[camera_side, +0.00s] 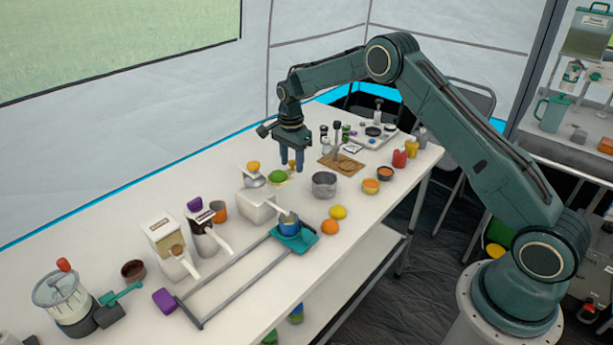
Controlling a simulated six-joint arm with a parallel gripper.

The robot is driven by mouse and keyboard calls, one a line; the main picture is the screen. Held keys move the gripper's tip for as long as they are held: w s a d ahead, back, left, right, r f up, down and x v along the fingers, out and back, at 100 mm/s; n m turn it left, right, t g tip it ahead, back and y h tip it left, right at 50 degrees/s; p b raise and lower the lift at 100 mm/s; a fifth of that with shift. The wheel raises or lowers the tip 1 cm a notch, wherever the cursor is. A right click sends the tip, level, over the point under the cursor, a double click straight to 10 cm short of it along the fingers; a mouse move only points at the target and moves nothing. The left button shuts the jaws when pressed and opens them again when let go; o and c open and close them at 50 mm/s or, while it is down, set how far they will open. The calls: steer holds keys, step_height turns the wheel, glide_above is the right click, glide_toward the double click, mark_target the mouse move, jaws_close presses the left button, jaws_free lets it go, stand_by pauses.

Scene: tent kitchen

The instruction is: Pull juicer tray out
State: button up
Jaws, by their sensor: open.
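A white boxy appliance (258,208) stands mid-table with a metal top and a yellow fruit (253,166) on it; it looks like the juicer. A teal tray (304,242) sits at the near right end of two grey rails, in front of the appliance, with a blue cup (289,226) on it. I cannot tell whether this is the juicer's tray. My gripper (292,167) points down behind and right of the appliance, with blue fingers apart and nothing seen between them. It is above or just behind a green item (279,177); its exact height is unclear.
A metal pot (324,184), a lemon (338,212) and an orange (330,227) are at the right. Two dispensers (171,248) (205,230) and a purple block (164,300) are at the left. Grey rails (241,284) run along the front. A cutting board (341,163) lies behind the pot.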

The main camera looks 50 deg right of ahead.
steer(key=shift+r, duration=0.15)
steer(key=shift+r, duration=3.35)
steer(key=shift+s+r, duration=0.1)
steer(key=shift+r, duration=0.15)
steer(key=s+a+r+n+t, duration=0.4)
steer(key=s+r+n, duration=0.5)
steer(key=s+r, duration=0.95)
steer(key=s+a+n, duration=0.2)
steer(key=s+n, duration=0.2)
steer(key=s, duration=0.7)
steer(key=s+a+f+n+t, duration=0.1)
steer(key=s+n, duration=0.4)
steer(key=s, duration=0.7)
steer(key=shift+a+t, duration=0.3)
steer(key=shift+a, duration=0.4)
